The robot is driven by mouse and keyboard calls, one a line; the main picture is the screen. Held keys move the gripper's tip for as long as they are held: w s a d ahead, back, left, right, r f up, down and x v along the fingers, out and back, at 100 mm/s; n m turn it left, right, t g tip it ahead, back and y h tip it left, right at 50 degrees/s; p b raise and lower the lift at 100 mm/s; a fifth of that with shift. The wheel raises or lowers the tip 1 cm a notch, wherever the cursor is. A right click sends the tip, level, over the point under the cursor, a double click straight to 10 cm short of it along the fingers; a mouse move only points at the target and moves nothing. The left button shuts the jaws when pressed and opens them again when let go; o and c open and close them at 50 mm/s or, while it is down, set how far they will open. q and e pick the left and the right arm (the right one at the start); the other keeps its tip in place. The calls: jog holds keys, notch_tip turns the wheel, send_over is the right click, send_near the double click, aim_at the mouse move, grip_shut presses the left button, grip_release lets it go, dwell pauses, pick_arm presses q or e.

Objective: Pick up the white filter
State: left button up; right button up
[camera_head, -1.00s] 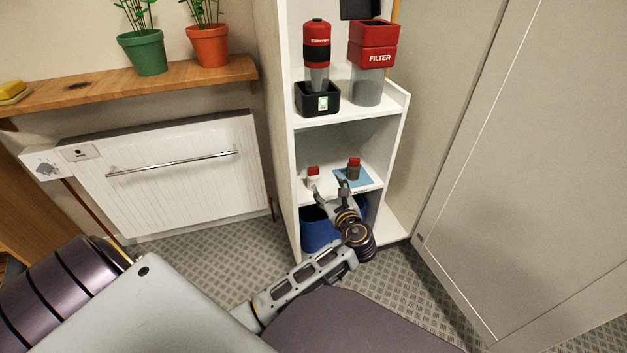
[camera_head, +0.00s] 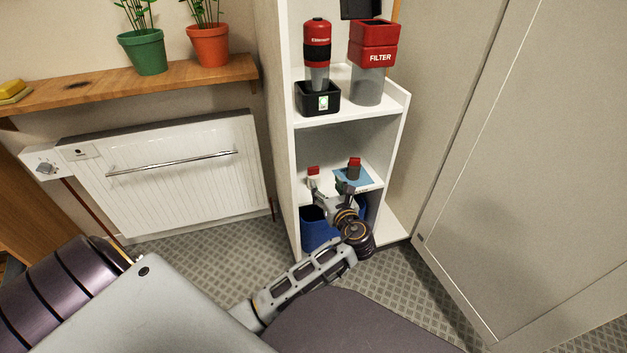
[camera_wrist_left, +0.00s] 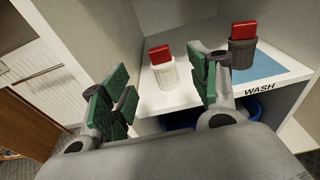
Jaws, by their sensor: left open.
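The white filter (camera_head: 313,181) is a small white cup-shaped piece with a red top. It stands upright on the middle shelf (camera_head: 375,176) of the white cabinet, near its left side. It also shows in the left wrist view (camera_wrist_left: 164,75), between the fingers and beyond them. My left gripper (camera_head: 330,190) is open and empty, just in front of the shelf. Its green-padded fingers (camera_wrist_left: 157,92) are spread apart in the left wrist view, and a gap shows between each finger and the white filter. My right gripper is not seen.
A dark grey filter (camera_head: 354,173) with a red top stands to the right, on a blue mat (camera_wrist_left: 272,66) marked WASH. A blue bin (camera_head: 318,232) is below the shelf. A red-and-black device (camera_head: 317,45) and a FILTER container (camera_head: 373,55) stand on the upper shelf.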

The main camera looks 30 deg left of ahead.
aim_at(314, 170)
pick_arm(q)
jog(key=b+x, duration=0.2)
jog(key=x, duration=0.4)
jog(key=shift+f, duration=0.1)
jog(key=shift+b+x, duration=0.35)
jog(key=shift+x, duration=0.6)
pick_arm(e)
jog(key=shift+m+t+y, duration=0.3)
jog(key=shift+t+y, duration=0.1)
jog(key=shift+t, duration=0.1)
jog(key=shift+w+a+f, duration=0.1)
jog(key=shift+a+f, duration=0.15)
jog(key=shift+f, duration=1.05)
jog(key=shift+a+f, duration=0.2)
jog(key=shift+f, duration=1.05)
pick_arm(q)
jog(key=shift+w+a, duration=0.1)
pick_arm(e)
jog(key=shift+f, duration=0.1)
